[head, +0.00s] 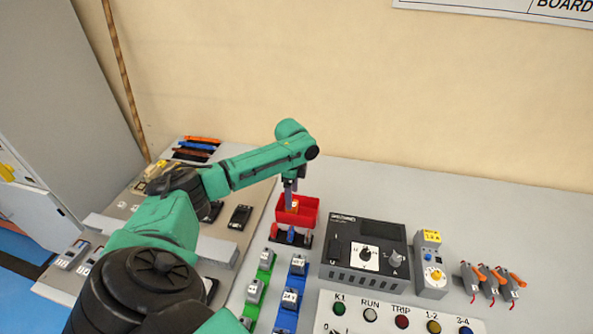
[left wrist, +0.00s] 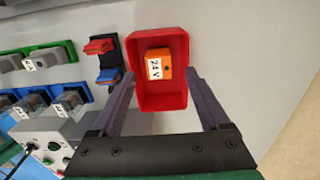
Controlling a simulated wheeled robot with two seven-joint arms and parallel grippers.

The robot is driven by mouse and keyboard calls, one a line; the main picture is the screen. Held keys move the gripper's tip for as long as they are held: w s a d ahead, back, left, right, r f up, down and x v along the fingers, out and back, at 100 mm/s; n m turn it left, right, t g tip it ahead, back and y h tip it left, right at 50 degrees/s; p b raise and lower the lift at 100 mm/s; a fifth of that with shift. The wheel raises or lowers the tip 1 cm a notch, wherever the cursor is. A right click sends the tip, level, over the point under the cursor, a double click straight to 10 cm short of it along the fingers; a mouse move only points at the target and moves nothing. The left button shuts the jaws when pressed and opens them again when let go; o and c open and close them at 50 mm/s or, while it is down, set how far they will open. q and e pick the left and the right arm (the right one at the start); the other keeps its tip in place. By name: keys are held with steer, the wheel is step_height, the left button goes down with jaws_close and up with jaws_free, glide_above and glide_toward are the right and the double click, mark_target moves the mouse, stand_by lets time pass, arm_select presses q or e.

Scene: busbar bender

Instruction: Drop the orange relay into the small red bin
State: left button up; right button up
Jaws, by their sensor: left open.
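The orange relay (left wrist: 158,64), with a white label reading 24V, lies inside the small red bin (left wrist: 181,45) in the left wrist view. In the head view the red bin (head: 312,203) stands on the grey table, and a bit of the orange relay (head: 294,204) shows in it. My left gripper (left wrist: 157,83) is open, with its two dark fingers apart on either side of the bin's near end. In the head view the left gripper (head: 290,194) points down at the bin and partly hides the relay. My right gripper is in neither view.
A black holder with red and blue plugs (head: 291,237) stands close in front of the bin. A black control box (head: 363,250) is to its right. Relays on green (head: 259,279) and blue (head: 292,283) bases stand nearer me. The table behind the bin is clear.

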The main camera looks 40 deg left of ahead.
arm_select(q)
step_height(320, 180, up, 14)
steer(key=b, duration=0.1)
steer(key=shift+f, duration=0.15)
stand_by(0.3)
